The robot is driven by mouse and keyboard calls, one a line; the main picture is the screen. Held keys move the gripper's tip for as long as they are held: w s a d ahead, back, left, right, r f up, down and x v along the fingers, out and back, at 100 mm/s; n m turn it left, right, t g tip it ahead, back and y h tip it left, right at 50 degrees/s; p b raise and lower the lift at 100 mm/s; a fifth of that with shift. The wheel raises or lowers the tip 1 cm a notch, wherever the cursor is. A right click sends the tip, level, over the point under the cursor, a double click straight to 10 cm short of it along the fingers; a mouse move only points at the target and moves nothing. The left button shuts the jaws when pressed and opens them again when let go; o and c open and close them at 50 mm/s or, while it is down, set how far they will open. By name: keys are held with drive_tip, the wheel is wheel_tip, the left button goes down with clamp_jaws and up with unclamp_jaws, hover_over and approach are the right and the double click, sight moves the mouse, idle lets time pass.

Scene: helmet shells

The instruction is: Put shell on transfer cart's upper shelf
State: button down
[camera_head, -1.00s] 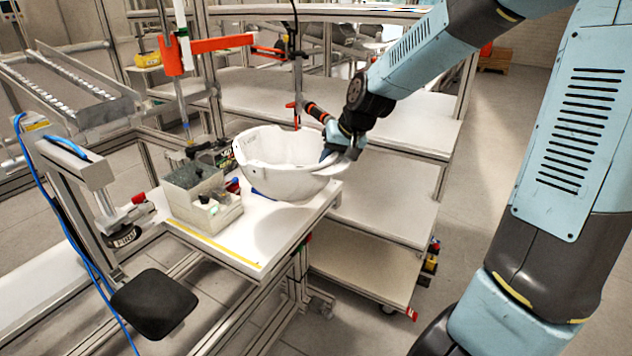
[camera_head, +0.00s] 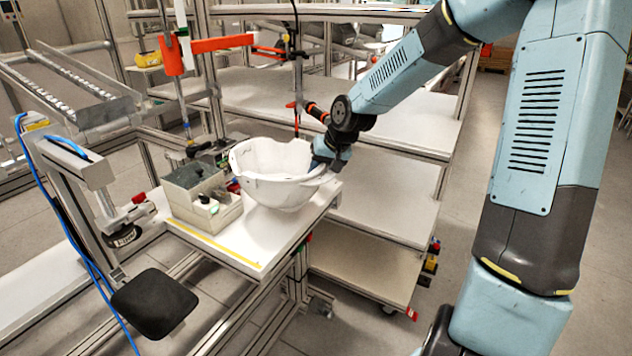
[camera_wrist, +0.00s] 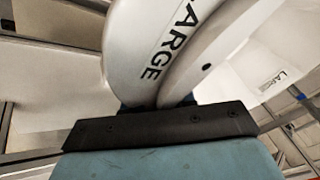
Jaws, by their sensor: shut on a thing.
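The white helmet shell (camera_head: 272,180) is a bowl shape, open side up, over the small white workbench (camera_head: 255,245). My gripper (camera_head: 322,165) is shut on the shell's right rim. In the wrist view the shell's rim (camera_wrist: 165,50), marked "LARGE", runs down into the dark gripper (camera_wrist: 160,108); the fingertips are hidden. I cannot tell whether the shell's underside touches the bench. The transfer cart appears to be the shelved cart right of the bench, with an upper shelf (camera_head: 385,205) and a lower shelf (camera_head: 362,270); both look bare.
A grey box fixture (camera_head: 205,200) stands on the bench left of the shell. An orange tool arm (camera_head: 205,48) and a thin post (camera_head: 298,90) rise behind. Long white shelves (camera_head: 410,125) lie beyond. Open floor (camera_head: 465,200) lies right of the cart.

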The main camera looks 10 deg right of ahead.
drive_tip(key=shift+w+a+f, duration=0.15)
drive_tip(key=shift+w+f, duration=0.3)
drive_tip(key=shift+f, duration=1.6)
drive_tip(key=c, duration=0.9)
unclamp_jaws()
drive_tip(key=shift+f, duration=0.1)
drive_tip(key=shift+c, duration=0.2)
